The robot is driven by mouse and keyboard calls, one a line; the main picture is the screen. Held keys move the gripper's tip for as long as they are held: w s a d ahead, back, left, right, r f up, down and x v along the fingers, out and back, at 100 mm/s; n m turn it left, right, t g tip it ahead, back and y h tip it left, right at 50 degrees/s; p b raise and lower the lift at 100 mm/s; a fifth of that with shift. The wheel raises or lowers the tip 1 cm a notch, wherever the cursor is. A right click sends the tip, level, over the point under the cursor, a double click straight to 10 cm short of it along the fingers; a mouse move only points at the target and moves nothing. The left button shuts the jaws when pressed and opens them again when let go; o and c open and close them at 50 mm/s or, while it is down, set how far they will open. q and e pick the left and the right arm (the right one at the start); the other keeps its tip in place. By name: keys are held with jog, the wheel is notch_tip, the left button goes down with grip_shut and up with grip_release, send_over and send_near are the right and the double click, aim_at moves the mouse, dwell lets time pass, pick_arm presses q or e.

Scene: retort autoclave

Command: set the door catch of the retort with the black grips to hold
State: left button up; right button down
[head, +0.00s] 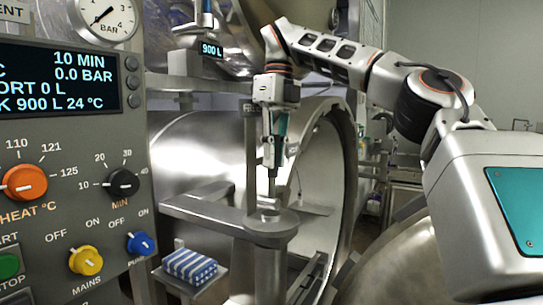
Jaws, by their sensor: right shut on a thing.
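The retort (190,150) is a large steel cylinder lying on its side, its round mouth open toward the right. A steel arm with a post (225,215) stands in front of it. On its rounded end is a small upright pin, which looks like the door catch (268,212). My right gripper (271,188) points straight down over it and is shut on the pin's top. The fingers hide part of the pin, and I cannot read its setting. No black grips can be made out. My left gripper is out of view.
A control panel (70,215) with knobs and a display fills the left side. A blue-striped folded cloth (190,266) lies on a small shelf below the steel arm. A curved steel surface (395,255), perhaps the door, is at lower right, partly behind my right arm.

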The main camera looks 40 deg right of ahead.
jog(key=shift+w+d+f+y, duration=0.15)
jog(key=shift+w+d+y, duration=0.1)
jog(key=shift+d+y, duration=0.45)
jog(key=c, duration=1.9)
grip_release()
jog(key=shift+a, duration=0.15)
